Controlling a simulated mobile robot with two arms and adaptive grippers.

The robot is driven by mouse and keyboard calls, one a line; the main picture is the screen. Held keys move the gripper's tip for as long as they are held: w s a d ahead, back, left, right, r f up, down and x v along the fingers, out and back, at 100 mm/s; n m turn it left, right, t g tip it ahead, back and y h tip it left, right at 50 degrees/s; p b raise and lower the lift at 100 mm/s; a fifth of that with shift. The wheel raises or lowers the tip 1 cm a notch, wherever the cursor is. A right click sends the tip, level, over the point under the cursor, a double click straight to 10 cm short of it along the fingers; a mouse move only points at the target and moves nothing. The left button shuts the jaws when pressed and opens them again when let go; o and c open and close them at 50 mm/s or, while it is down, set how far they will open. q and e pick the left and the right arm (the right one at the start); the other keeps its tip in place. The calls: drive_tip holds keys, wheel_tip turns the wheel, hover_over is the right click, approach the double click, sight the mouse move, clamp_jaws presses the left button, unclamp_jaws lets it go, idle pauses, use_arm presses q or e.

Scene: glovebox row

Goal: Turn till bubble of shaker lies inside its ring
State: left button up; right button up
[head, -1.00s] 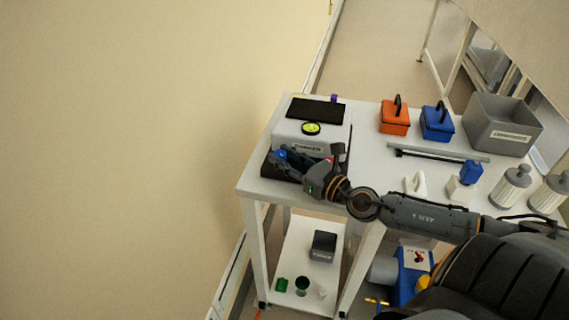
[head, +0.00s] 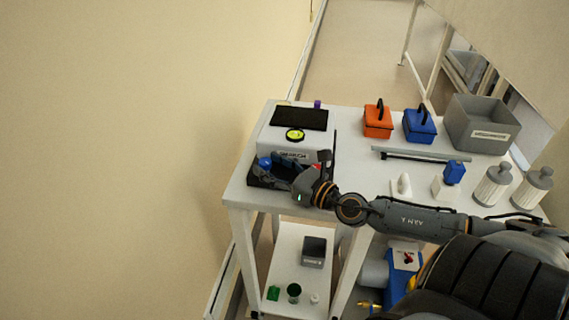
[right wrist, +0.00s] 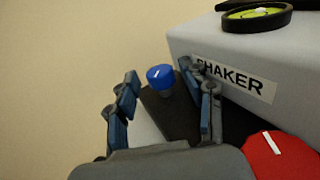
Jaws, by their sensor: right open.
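The shaker (head: 265,144) is a pale box with a black top plate on the white table. Its round yellow-green level (head: 295,135) sits in a black ring on top; the level also shows, cut off, in the right wrist view (right wrist: 258,14). I cannot tell where the bubble lies. A blue knob (right wrist: 160,76) stands on the shaker's dark base at the front left. A red knob (right wrist: 283,157) with a white mark is at the lower right. My right gripper (head: 286,164) is open, its fingers pointing toward the blue knob, which appears between the fingertips, apparently untouched. My left gripper is not in view.
An orange box (head: 377,122), a blue box (head: 419,125) and a grey bin (head: 482,124) stand at the back right. A grey bar, a white-and-blue bottle (head: 447,182) and ribbed jars are nearer. A lower shelf (head: 280,268) holds small items. A wall is on the left.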

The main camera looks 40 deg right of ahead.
drive_tip(key=v, duration=0.5)
drive_tip(key=shift+s, duration=0.3)
drive_tip(key=shift+v, duration=0.95)
drive_tip(key=shift+r, duration=0.15)
